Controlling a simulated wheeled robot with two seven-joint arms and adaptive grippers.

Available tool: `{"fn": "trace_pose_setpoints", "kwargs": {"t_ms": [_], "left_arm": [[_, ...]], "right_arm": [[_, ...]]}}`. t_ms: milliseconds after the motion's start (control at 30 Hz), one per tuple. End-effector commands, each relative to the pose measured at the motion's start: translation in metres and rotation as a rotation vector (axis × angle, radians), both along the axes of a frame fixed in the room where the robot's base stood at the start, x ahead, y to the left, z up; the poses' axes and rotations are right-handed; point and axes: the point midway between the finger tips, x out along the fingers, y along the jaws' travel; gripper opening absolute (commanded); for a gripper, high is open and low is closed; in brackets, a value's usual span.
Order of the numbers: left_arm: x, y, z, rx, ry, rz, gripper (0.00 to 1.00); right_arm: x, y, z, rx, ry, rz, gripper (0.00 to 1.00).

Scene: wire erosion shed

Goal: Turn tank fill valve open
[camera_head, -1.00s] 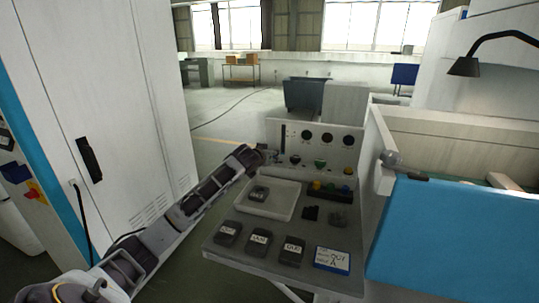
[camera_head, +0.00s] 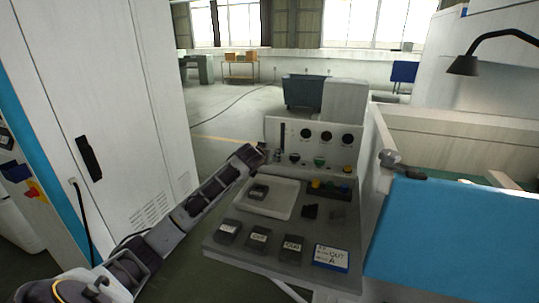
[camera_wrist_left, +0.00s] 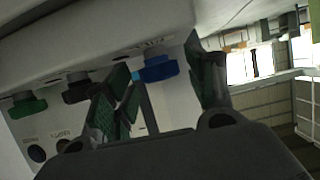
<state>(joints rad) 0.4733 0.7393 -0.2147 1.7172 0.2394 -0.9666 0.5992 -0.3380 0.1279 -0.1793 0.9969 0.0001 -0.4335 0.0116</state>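A blue knob (camera_wrist_left: 158,68) sits on the control panel (camera_head: 329,151) and shows in the left wrist view; its label is too blurred to read, so I cannot confirm that it is the tank fill valve. My left gripper (camera_wrist_left: 165,85) is open, with one finger on either side of the blue knob and visible gaps between. In the head view my left gripper (camera_head: 262,153) is at the panel's left end and hides that knob. A black knob (camera_head: 295,158) and a green knob (camera_head: 320,161) sit to its right. My right gripper is not in view.
A shallow tray (camera_head: 283,207) with a dark block (camera_head: 258,192) lies on the console. Several dark labelled blocks and a blue-edged card (camera_head: 331,258) lie in front. A tall white cabinet (camera_head: 110,100) stands left; a blue-fronted tank (camera_head: 460,240) stands right.

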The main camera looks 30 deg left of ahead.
Motion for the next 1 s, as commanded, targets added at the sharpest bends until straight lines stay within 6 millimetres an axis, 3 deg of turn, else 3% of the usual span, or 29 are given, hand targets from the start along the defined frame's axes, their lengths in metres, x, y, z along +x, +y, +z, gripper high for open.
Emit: {"fn": "trace_pose_setpoints", "kwargs": {"t_ms": [567,1000], "left_arm": [[-0.006,-0.001,0.002,0.001,0.000,0.000,0.60],[-0.040,-0.010,0.017,0.002,0.000,-0.001,0.60]], "right_arm": [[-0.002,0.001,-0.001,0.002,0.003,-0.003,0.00],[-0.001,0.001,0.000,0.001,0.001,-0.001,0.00]]}}
